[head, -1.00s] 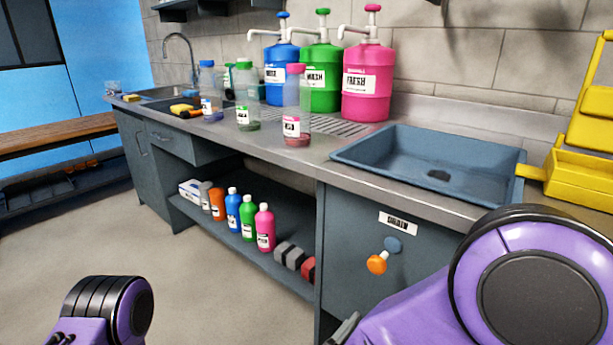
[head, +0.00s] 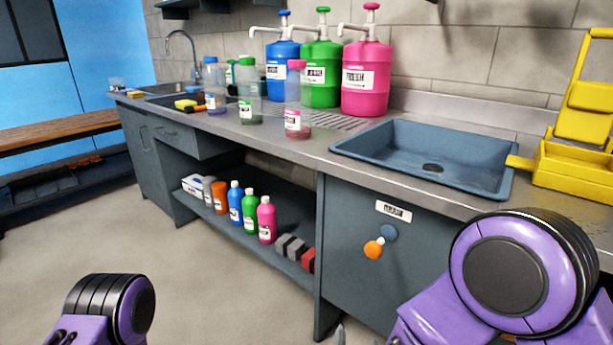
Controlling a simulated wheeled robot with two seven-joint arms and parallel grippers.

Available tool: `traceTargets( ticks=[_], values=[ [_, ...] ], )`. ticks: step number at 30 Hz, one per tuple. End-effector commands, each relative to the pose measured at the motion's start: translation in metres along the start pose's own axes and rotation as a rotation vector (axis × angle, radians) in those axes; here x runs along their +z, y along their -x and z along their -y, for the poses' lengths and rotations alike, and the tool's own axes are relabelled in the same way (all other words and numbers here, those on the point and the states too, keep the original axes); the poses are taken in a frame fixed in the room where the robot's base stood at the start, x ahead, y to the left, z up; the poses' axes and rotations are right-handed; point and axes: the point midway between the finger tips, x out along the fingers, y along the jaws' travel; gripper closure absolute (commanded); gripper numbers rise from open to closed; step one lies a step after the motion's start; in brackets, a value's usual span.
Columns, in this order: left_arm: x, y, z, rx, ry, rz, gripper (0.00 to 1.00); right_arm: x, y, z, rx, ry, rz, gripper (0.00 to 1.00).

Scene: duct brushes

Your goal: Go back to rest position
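My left arm shows only as a purple and black joint at the bottom left of the head view; its gripper is out of frame. My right arm shows as a large purple and black joint at the lower right. At the bottom edge, a small grey tip (head: 339,335) shows in front of the cabinet, probably part of my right gripper. Too little of it shows to tell open from shut.
The counter (head: 270,146) holds clear bottles with blue, green and pink caps, large blue, green and pink pump jugs, and a blue-grey basin (head: 345,148). A yellow caddy (head: 575,178) stands at right. Small bottles line the lower shelf (head: 262,247). The floor (head: 190,300) at left is clear.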

Motion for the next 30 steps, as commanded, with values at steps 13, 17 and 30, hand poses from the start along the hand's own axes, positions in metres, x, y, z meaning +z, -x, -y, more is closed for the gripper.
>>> traceTargets(
  ticks=[13,17,30],
  values=[
    [0.000,0.000,0.000,0.000,0.000,0.000,0.57,0.145,0.068,-0.255,0.393,0.047,0.654,0.32],
    [0.000,0.000,0.000,0.000,0.000,0.000,0.57,0.158,0.103,-0.306,0.511,0.082,0.720,0.32],
    [-0.053,0.128,0.012,0.000,0.000,0.000,0.57,0.046,0.166,-0.271,0.546,0.091,0.759,0.32]
  ],
)
